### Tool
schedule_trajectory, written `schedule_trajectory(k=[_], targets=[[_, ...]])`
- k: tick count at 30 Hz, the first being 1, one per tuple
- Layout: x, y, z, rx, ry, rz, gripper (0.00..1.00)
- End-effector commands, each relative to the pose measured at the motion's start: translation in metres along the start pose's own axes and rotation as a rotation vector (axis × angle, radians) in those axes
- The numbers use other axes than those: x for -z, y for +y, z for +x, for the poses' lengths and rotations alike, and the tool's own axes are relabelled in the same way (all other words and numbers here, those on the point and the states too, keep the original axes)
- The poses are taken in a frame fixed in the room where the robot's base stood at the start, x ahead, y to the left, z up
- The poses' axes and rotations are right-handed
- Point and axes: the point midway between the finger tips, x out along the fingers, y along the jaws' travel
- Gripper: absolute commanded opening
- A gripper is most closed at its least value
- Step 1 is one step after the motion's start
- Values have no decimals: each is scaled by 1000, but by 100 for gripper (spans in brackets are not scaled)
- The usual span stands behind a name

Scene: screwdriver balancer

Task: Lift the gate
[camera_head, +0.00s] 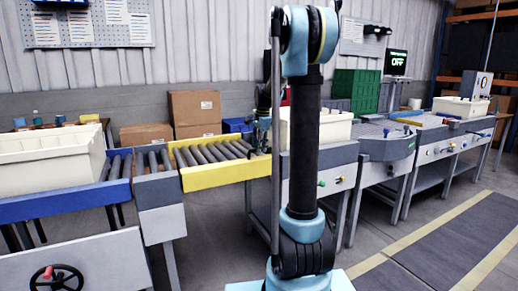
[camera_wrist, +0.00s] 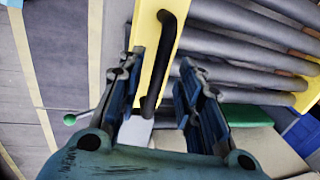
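The gate is a yellow-framed roller section (camera_head: 222,176), lying level between two grey conveyor parts in the head view. Its yellow side beam (camera_wrist: 146,70) and grey rollers (camera_wrist: 238,50) show in the wrist view. A black bar handle (camera_wrist: 151,103) is fixed along the yellow beam. My gripper (camera_wrist: 160,62) is open, with its blue-grey fingers on either side of the handle and visible gaps to it. In the head view my gripper (camera_head: 259,135) is at the right end of the gate, partly hidden by my arm.
A white crate (camera_head: 45,172) stands on the blue-framed conveyor at left. Another white crate (camera_head: 334,127) stands right of my arm. Cardboard boxes (camera_head: 194,108) and a green crate (camera_head: 357,86) are behind. A red-and-black handwheel (camera_head: 57,279) is at lower left. The floor at right is clear.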

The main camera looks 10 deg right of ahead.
Motion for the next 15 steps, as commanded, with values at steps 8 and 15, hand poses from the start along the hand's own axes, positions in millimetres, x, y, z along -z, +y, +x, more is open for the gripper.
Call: schedule_trajectory(k=[8,15], targets=[[0,0,8,0,0,0,33],[0,0,7,0,0,0,10]])
